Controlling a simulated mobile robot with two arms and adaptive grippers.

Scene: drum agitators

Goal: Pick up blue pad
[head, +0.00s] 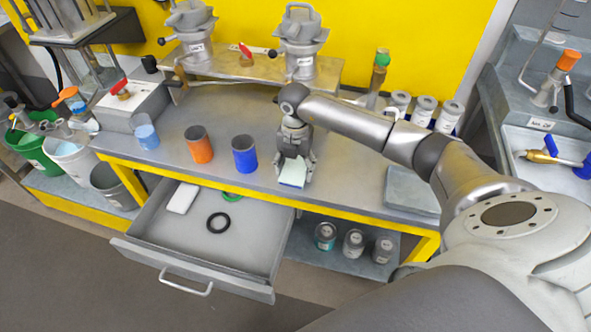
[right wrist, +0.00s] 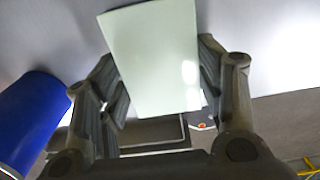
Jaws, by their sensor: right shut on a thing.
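The blue pad (head: 292,174) is a small flat block with a pale green-white face and a blue lower edge. My right gripper (head: 294,160) points down at the front of the bench and is shut on it. In the right wrist view the pad's pale face (right wrist: 155,55) shows between the two fingers, slightly tilted. I cannot tell whether the pad touches the bench top or is just above it. My left gripper is not in view.
A blue cup (head: 244,155) and an orange cup (head: 199,146) stand left of my right gripper. Below is an open drawer (head: 240,245) holding a black ring (head: 218,223), a green ring and a white block (head: 183,197). A grey slab (head: 412,192) lies at the right.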

